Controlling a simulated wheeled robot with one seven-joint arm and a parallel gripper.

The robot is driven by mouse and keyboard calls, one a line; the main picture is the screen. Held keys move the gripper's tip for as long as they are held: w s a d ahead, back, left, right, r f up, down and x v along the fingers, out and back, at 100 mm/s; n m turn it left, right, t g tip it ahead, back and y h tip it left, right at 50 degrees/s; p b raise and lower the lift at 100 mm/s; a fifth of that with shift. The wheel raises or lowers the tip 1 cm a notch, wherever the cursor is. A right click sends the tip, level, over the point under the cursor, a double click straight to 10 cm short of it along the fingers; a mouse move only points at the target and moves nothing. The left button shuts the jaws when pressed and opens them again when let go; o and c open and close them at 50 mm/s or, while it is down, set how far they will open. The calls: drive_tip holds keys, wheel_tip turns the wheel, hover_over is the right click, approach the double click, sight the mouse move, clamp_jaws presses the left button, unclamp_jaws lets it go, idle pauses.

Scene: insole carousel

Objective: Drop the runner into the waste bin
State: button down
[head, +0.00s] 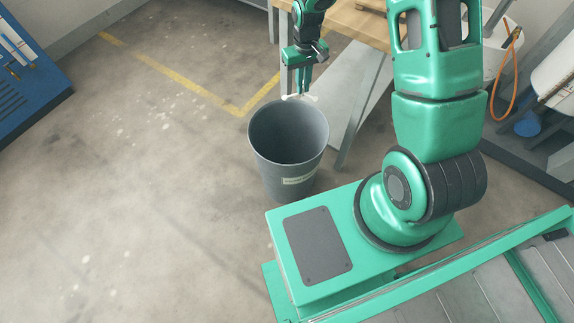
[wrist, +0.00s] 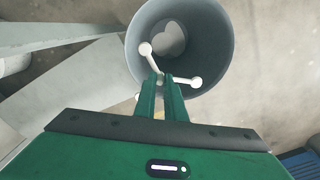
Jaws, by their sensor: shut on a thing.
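The waste bin (head: 285,165) is a grey round bin with a pale label, standing on the floor left of my arm in the head view. It also shows in the wrist view (wrist: 216,62), with its open mouth facing the camera. The runner (wrist: 150,58) is a thin off-white piece with rounded ends. My gripper (wrist: 163,80) is shut on the runner, whose ends stick out on both sides of the fingers. In the wrist view the runner overlaps the bin's opening. In the head view my gripper (head: 299,92) and the runner show at the bin's back rim.
A wooden-topped table (head: 350,22) with metal legs stands just behind and right of the bin. A blue unit (head: 30,70) is at the far left. An orange hose (head: 507,75) hangs at the right. The floor left of the bin is clear.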

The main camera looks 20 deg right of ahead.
drive_tip(key=s+a+f, duration=0.1)
drive_tip(key=a+f, duration=0.2)
drive_tip(key=f, duration=0.7)
drive_tip(key=shift+s+a+f+n, duration=0.15)
drive_tip(key=shift+s+f+n, duration=0.1)
drive_tip(key=shift+s+n, duration=0.15)
drive_tip(key=c, duration=1.7)
unclamp_jaws()
drive_tip(key=shift+c, duration=0.2)
wheel_tip(320, 180, up, 11)
